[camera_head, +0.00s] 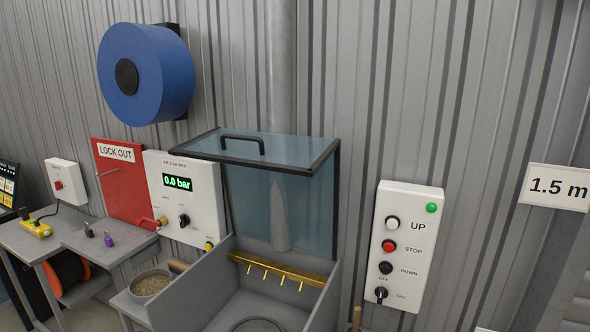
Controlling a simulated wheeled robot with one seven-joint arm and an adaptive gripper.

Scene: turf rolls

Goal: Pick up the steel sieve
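A round grey metal pan (150,283), which looks like the steel sieve, sits on a small grey stand (128,305) left of the open grey box. It holds brownish granular material. A wooden handle (178,266) shows just behind its right side; I cannot tell whether it is joined to the pan. A round dark rim (257,322) is partly visible on the floor of the box, cut off by the bottom edge. My gripper is not in view.
The grey box (190,300) has a brass nozzle bar (278,270) and a raised, framed clear lid (280,200). A gauge panel (186,198) reads 0.0 bar. A control panel (405,250) is at right. A bench (105,238) with small items is at left.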

